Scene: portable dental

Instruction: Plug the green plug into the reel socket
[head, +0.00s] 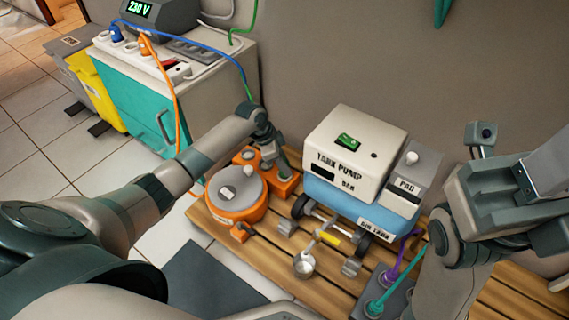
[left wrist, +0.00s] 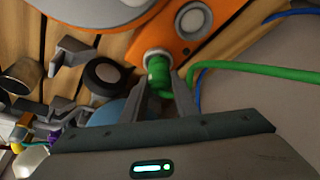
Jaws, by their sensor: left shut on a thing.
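The orange cable reel (head: 238,195) with a grey hub stands on the wooden slatted platform. Its orange socket part (head: 285,183) is at its right rear. My left gripper (head: 280,160) is over that part, pointing down. In the left wrist view my left gripper (left wrist: 168,92) is shut on the green plug (left wrist: 157,72), whose green cable (left wrist: 255,70) runs off to the right. The plug's front end meets a round grey socket (left wrist: 155,54) on the orange body; how deep it sits I cannot tell.
The white and blue tank pump (head: 345,160) stands close right of the reel. A teal cabinet (head: 135,100) with a power strip and a 230 V box is at the left. An orange cord (head: 172,85) and a blue cord hang there. A grey mat (head: 210,280) lies in front.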

